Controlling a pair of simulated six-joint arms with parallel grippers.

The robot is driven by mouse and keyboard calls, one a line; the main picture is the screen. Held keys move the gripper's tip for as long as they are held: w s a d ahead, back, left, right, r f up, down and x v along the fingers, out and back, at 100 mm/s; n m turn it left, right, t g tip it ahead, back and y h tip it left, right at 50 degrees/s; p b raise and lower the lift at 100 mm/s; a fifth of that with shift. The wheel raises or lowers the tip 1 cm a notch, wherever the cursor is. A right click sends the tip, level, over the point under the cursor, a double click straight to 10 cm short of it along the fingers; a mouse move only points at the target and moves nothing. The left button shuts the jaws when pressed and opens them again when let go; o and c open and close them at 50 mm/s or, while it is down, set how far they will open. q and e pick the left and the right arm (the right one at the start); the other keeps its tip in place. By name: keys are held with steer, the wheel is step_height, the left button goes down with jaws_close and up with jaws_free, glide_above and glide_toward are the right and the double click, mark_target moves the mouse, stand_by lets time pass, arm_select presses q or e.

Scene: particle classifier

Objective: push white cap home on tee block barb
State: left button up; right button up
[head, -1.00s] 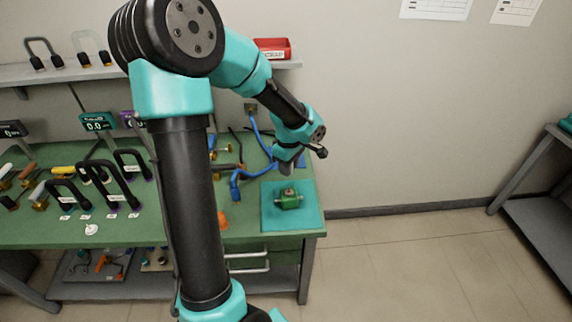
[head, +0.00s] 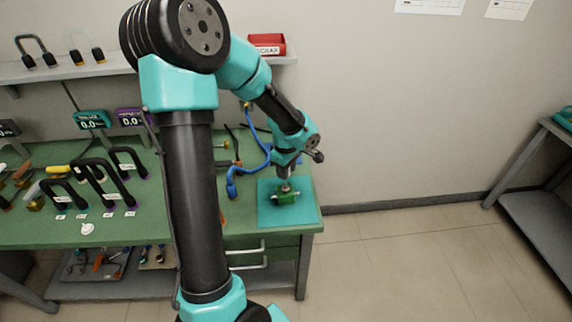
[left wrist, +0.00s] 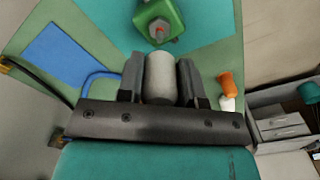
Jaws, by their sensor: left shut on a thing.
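The green tee block (head: 286,198) sits on the teal mat (head: 304,213) at the right end of the bench. In the left wrist view the tee block (left wrist: 170,16) shows at the top, with a reddish barb end (left wrist: 159,32) facing the gripper. My left gripper (left wrist: 161,80) is shut on the white cap (left wrist: 160,75), a pale cylinder between its two fingers. In the head view my left gripper (head: 285,181) is low over the tee block. A small gap shows between cap and barb in the wrist view; whether they are lined up I cannot tell. My right gripper is not in view.
A blue hose (head: 250,173) lies left of the mat. Black-handled tools (head: 98,180) and small displays (head: 92,121) fill the bench's left side. An orange piece (left wrist: 227,82) shows right of the gripper in the wrist view. The mat around the tee block is clear.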

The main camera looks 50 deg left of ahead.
arm_select(q)
steer(key=shift+f, duration=1.3)
steer(key=shift+f, duration=1.75)
stand_by(0.6)
steer(key=o, duration=1)
steer(key=shift+r, duration=0.1)
step_height(320, 180, up, 17)
steer(key=shift+r, duration=0.1)
stand_by(0.8)
